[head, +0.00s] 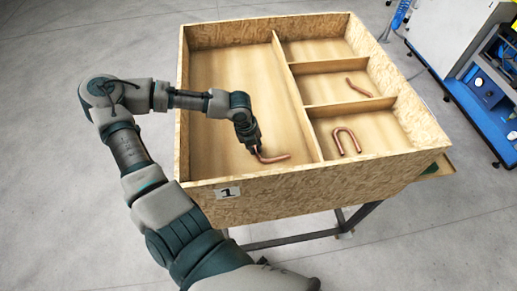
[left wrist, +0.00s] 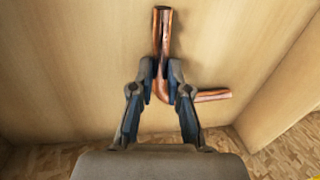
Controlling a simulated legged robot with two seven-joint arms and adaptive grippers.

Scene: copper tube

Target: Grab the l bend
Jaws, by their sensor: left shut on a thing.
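The copper L bend (head: 275,158) is in the large left compartment of the wooden box, near its front wall. My left gripper (head: 257,150) reaches down into this compartment and is shut on the L bend. In the left wrist view the fingers (left wrist: 161,78) close around one leg of the L bend (left wrist: 163,25). Its other leg points right, past the right finger. The fingers hide part of the tube. I cannot tell whether the tube touches the compartment floor. My right gripper is not in view.
The box (head: 300,183) has three smaller compartments on the right. A copper U-shaped tube (head: 346,140) lies in the front one and a slightly bent tube (head: 357,87) in the middle one. The back one looks empty. Wooden dividers (head: 296,95) separate them.

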